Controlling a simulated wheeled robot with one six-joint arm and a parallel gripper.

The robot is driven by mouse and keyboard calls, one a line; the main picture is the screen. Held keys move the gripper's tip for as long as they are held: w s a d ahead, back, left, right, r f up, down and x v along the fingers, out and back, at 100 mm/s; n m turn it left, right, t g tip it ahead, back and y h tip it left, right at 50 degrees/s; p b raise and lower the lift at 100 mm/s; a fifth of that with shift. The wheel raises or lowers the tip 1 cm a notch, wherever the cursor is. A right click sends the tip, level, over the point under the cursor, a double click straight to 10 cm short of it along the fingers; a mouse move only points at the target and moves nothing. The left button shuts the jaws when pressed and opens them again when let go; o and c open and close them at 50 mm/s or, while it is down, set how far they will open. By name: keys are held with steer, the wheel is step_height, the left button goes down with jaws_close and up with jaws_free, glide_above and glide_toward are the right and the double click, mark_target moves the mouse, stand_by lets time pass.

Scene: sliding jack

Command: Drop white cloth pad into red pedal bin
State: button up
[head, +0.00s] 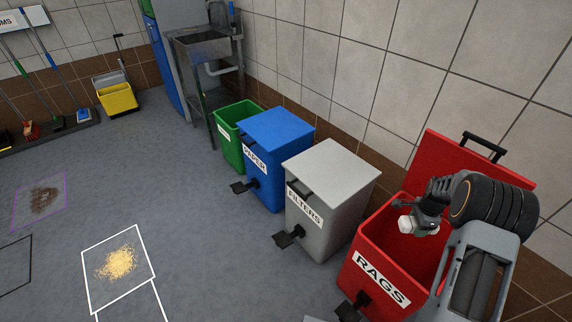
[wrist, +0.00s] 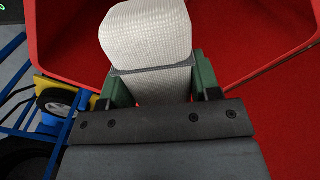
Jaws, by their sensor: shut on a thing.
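The red pedal bin (head: 372,247), labelled RAGS, stands at the lower right of the head view with its red lid (head: 462,158) raised against the wall. My gripper (head: 408,222) is over the bin's opening. It is shut on the white cloth pad (head: 405,225), a small pale block at the fingertips. In the wrist view the pad (wrist: 148,38) shows a woven texture and sits between the green-sided fingers (wrist: 155,85). The bin's red inside (wrist: 255,85) fills most of the wrist view around and beyond the pad. The bin's floor is hard to make out.
A grey FILTERS bin (head: 335,168), a blue PAPER bin (head: 278,135) and a green bin (head: 226,143) stand in a row along the tiled wall, left of the red bin. A black pedal (head: 350,310) sits at the red bin's front. The floor at left is mostly open.

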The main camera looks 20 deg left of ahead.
steer(key=shift+d+f+b, duration=0.1)
steer(key=shift+f+b, duration=1.6)
steer(key=shift+f, duration=1.2)
steer(key=o, duration=1)
steer(key=shift+r, duration=0.1)
step_height(320, 180, up, 14)
steer(key=p, duration=0.2)
steer(key=shift+p, duration=0.4)
